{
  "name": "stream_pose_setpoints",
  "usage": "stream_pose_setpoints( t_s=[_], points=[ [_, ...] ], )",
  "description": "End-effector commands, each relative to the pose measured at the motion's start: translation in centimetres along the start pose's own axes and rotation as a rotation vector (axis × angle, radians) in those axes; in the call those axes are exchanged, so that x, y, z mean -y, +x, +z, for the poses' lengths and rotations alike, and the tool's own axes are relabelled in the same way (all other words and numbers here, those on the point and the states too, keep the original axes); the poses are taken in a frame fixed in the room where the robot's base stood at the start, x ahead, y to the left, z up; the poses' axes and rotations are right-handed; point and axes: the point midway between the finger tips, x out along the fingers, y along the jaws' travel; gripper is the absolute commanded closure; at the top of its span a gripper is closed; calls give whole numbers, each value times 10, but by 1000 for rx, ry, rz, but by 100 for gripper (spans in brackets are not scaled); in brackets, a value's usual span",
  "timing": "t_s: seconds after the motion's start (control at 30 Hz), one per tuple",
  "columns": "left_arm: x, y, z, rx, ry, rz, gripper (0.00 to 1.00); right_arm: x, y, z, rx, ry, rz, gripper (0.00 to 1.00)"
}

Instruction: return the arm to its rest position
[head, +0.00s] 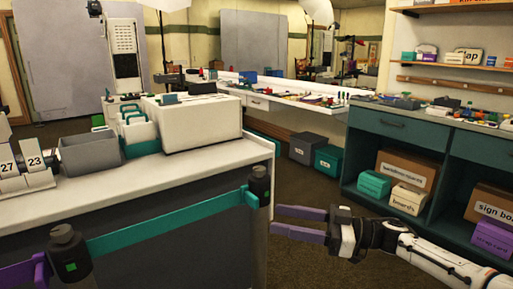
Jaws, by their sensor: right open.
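My right gripper (300,222) is at the lower middle of the head view, with its white arm coming in from the lower right. Its two purple fingers point left and are apart, with nothing between them. The fingertips are close to the right end of the white-topped counter, by a black post (260,187) with a teal strap; I cannot tell whether they touch it. My left gripper is not in view.
The white-topped counter (185,183) at left bears a grey bin (90,152) and a white box (195,122). A teal strap (160,225) runs between posts in front. A teal shelf unit (395,128) stands right, holding labelled boxes. Dark floor lies between.

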Motion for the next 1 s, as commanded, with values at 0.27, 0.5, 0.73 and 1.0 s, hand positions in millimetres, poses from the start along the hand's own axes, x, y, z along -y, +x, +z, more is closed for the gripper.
stream_pose_setpoints(
  t_s=[0.27, 0.5, 0.73, 1.0],
  points=[
    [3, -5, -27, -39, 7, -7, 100, 36, 36, 45, -82, 38, 88, 50],
    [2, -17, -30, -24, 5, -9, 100, 87, 63, 95, -138, 111, 298, 50],
    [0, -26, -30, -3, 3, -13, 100, 132, 40, 146, -53, 207, 592, 50],
    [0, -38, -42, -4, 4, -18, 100, 201, -52, 212, 258, 337, 900, 50]
  ],
)
